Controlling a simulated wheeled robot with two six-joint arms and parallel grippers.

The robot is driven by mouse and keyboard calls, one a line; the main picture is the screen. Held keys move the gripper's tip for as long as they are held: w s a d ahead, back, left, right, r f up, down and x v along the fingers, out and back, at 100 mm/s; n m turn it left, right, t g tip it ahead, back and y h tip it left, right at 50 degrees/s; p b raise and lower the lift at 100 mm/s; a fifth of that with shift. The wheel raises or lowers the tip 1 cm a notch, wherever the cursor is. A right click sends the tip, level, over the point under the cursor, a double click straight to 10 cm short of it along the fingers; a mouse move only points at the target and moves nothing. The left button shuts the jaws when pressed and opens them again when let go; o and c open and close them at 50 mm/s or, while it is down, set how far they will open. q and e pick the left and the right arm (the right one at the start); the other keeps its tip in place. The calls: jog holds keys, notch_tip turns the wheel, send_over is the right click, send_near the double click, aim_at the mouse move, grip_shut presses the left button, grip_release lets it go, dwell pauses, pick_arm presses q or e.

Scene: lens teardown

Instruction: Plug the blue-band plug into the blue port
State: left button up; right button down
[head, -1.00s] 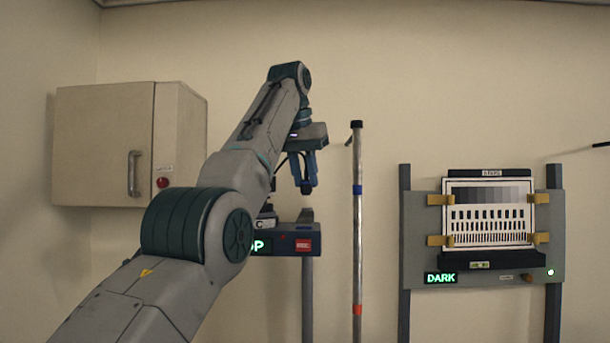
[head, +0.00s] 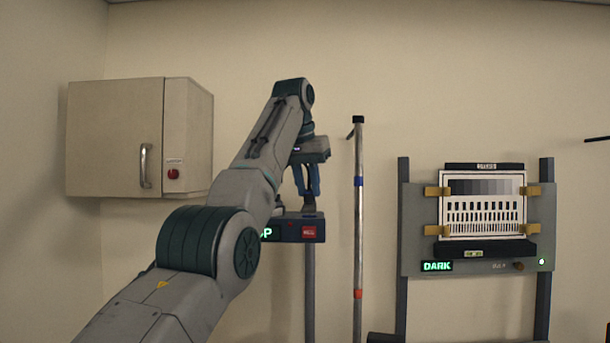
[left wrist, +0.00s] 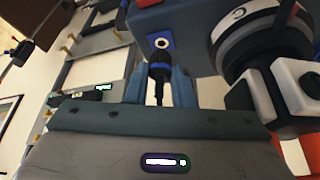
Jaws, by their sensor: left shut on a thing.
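The blue-band plug (left wrist: 160,68), black with a blue ring, stands between the two blue fingers of my left gripper (left wrist: 159,88) in the left wrist view. The gripper is shut on it, and a dark cable trails from its back. The blue port (left wrist: 162,43), a blue square with a pale ring and dark hole, is on a dark blue-grey box just beyond the plug's tip. The ring still shows; I cannot tell whether the tip touches it. In the head view, my left gripper (head: 307,182) is just above the box (head: 290,228). My right gripper is not in view.
A lens barrel (left wrist: 262,35) and a white-and-black clamp block (left wrist: 283,93) sit close right of the plug. In the head view, a thin pole (head: 358,230) stands right of the box. A chart board (head: 483,205) is farther right, a wall cabinet (head: 115,138) left.

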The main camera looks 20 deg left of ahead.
aim_at(309, 199)
pick_arm(q)
jog(key=shift+s+f, duration=0.1)
jog(key=shift+f, duration=0.3)
jog(key=shift+w+f, duration=0.2)
jog(key=shift+w, duration=0.2)
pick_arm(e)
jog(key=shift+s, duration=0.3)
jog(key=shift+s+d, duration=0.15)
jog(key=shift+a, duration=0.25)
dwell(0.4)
pick_arm(q)
jog(key=shift+f+b, duration=0.6)
jog(key=shift+f, duration=0.05)
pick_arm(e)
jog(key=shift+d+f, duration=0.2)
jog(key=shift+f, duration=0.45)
